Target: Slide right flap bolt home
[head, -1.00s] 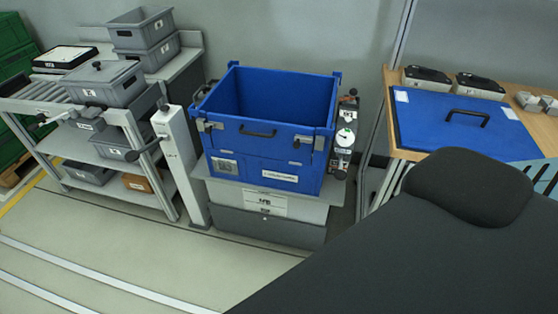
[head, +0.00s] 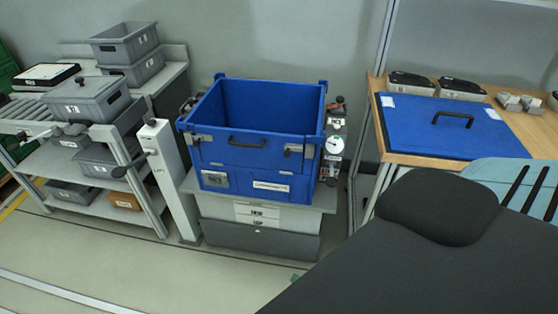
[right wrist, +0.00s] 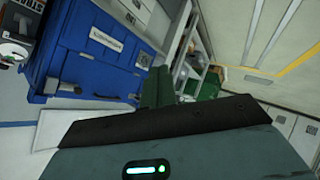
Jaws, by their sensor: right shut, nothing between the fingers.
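The blue crate (head: 250,150) stands on a grey stand, with a black handle on its front flap. A grey metal bolt fitting, the right flap bolt (head: 293,149), sits at the flap's upper right. A matching fitting (head: 201,138) is at the upper left. Whether the right bolt is home is too small to tell. In the right wrist view the crate's front (right wrist: 95,60) shows tilted, with a silver fitting (right wrist: 52,86) on it. My right gripper (right wrist: 158,86) is shut and empty, apart from the crate. My left gripper is not in view.
A dial gauge unit (head: 335,142) stands right of the crate. A grey post (head: 165,180) and a rack with grey bins (head: 85,98) are at left. A wooden table (head: 410,158) with a blue lid (head: 455,125) is at right.

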